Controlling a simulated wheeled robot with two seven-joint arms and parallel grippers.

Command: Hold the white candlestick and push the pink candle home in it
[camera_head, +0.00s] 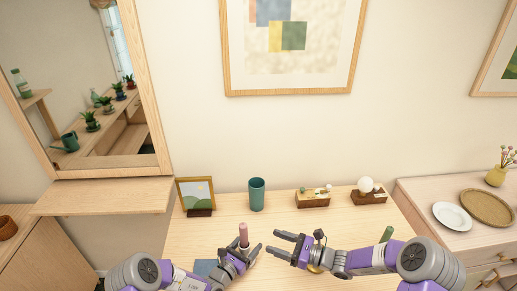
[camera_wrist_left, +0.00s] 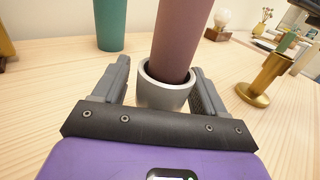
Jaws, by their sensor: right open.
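The pink candle (camera_head: 243,233) stands roughly upright with its lower end inside the cup of the white candlestick (camera_head: 244,248). In the left wrist view the candle (camera_wrist_left: 180,40) rises from the cup (camera_wrist_left: 163,93), with a dark gap visible around it; how deep it sits is hidden. My left gripper (camera_head: 244,256) has its fingers on both sides of the candlestick and appears shut on it; in the left wrist view the gripper (camera_wrist_left: 162,82) frames the cup. My right gripper (camera_head: 276,245) is open and empty, to the right of the candle, fingers pointing towards it.
A brass candlestick (camera_wrist_left: 262,82) stands to the right, partly under my right arm. A green candle (camera_head: 387,234) is behind that arm. A teal cup (camera_head: 257,194), picture frame (camera_head: 195,193) and two small wooden pieces (camera_head: 312,200) (camera_head: 369,195) line the table's back.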

